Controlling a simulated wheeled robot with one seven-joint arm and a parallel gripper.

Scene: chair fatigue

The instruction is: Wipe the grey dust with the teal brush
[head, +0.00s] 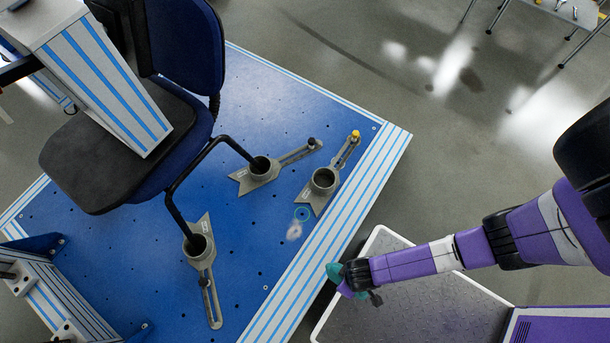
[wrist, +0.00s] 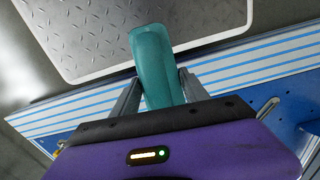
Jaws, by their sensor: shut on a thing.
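My gripper (wrist: 155,92) is shut on the teal brush (wrist: 151,55), whose body stands out between the two fingers in the wrist view. In the head view the teal brush (head: 334,271) shows at the end of my purple arm, over the gap between the blue platform and the grey tray-like plate. The brush's bristles cannot be made out. The grey dust (head: 294,230) is a small pale patch on the blue platform, near the striped edge, left of and above my gripper. A small ringed mark (head: 302,213) lies just above it. The brush is apart from the dust.
The blue platform (head: 240,245) has a striped aluminium edge (head: 335,215). Grey clamps with round cups (head: 323,181) stand near the dust. A chair (head: 120,150) with bent black legs stands at the left. A white-rimmed grey plate (head: 410,305) lies below my arm.

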